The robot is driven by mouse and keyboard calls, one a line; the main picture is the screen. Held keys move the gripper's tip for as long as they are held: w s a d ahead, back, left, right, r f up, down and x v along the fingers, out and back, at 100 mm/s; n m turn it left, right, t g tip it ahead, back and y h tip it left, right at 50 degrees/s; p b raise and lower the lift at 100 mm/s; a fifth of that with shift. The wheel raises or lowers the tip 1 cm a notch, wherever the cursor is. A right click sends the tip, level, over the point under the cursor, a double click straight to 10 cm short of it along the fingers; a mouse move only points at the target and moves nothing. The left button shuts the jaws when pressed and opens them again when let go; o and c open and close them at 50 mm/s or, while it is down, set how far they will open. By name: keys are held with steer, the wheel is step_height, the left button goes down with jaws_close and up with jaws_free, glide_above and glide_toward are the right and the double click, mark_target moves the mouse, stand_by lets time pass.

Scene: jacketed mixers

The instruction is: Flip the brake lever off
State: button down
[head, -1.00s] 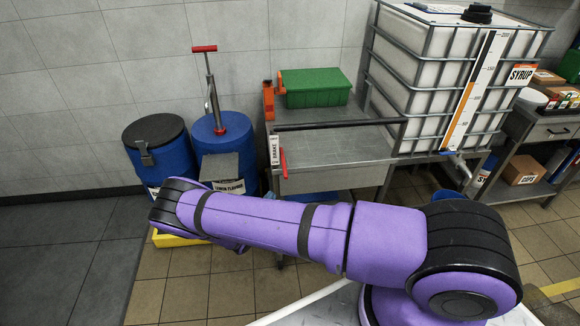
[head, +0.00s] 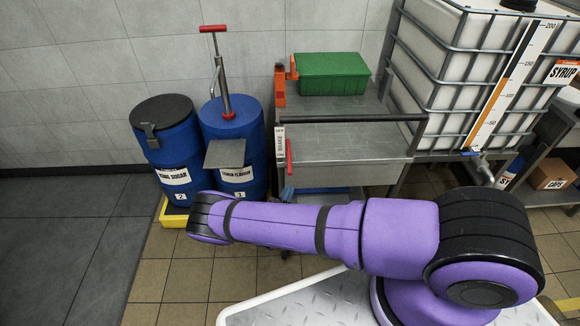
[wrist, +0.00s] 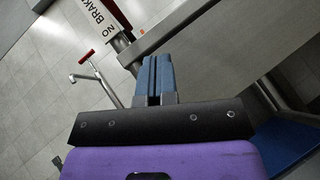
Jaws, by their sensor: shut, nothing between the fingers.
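The brake lever (head: 289,157) is a thin red handle at the left front corner of a steel cart. It hangs roughly upright beside a white BRAKE plate (head: 280,141). In the wrist view the plate (wrist: 100,14) is at the top, reading BRAKE and ON; the lever is not clearly made out there. My gripper (wrist: 153,62) has blue fingers, pressed together and empty, pointing toward the cart edge just right of the plate.
A caged syrup tank (head: 480,70) stands to the right. Two blue drums (head: 163,150) stand at left, one with a red-handled pump (head: 220,75). Floor at far left is clear.

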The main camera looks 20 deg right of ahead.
glide_toward(289, 156)
steer(key=shift+w+d+r, duration=0.2)
steer(key=shift+d, duration=0.5)
steer(key=shift+w+d+r, duration=0.15)
steer(key=shift+w+d, duration=0.05)
steer(key=shift+d, duration=0.5)
steer(key=shift+w+d+r, duration=0.2)
steer(key=shift+w+d, duration=0.05)
steer(key=shift+d, duration=0.45)
steer(key=shift+r, duration=0.15)
stand_by(0.4)
steer(key=shift+r, duration=0.25)
